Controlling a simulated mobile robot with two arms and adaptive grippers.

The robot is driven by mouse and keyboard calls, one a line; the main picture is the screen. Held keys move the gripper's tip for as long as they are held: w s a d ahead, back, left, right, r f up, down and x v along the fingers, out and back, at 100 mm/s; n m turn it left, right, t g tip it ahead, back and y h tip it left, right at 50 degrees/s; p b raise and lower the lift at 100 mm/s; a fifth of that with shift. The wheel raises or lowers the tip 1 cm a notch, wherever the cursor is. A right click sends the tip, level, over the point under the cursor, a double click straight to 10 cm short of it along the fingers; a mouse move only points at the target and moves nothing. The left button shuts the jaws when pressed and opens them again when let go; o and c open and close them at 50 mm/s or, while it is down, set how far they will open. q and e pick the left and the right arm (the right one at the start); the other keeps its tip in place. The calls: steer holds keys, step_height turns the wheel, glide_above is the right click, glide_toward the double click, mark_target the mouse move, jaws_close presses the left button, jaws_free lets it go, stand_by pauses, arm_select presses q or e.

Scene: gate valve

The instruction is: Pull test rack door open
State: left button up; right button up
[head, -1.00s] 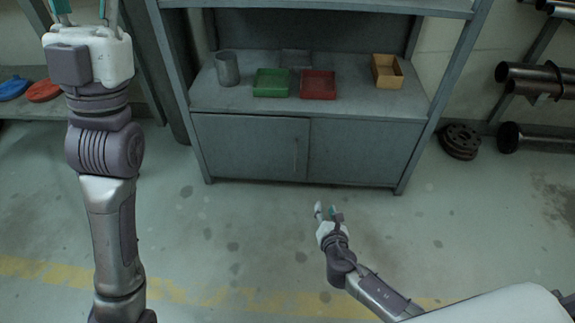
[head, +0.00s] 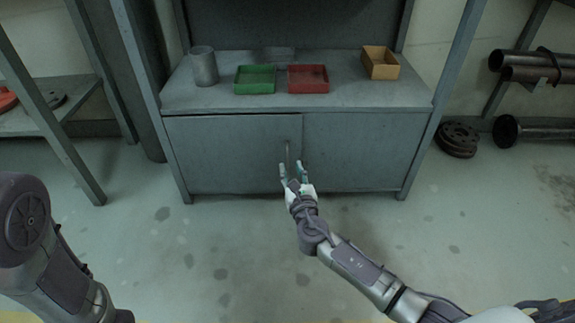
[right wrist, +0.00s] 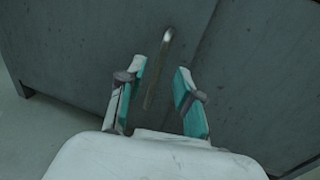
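The grey test rack (head: 300,98) stands ahead with two lower doors, and both look closed. The left door (head: 225,150) has a thin vertical metal handle (head: 287,155) near its right edge, by the seam with the right door (head: 360,150). My right gripper (head: 291,170) is open in front of the handle. In the right wrist view the handle (right wrist: 158,70) shows between and beyond the two spread teal-padded fingers (right wrist: 160,95); I see no clear contact. My left gripper is out of the head view; only part of my left arm shows.
On the rack's shelf are a grey cup (head: 204,66), a green tray (head: 255,79), a red tray (head: 308,78) and a yellow bin (head: 380,63). Dark discs (head: 457,139) lie on the floor at right. The floor before the rack is clear.

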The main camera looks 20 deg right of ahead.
mark_target(288, 160)
steer(key=w, duration=0.2)
steer(key=w+b, duration=0.1)
steer(key=w, duration=0.1)
steer(key=shift+d+f+b, duration=0.15)
steer(key=shift+b, duration=0.15)
steer(key=shift+w, duration=0.55)
jaws_close()
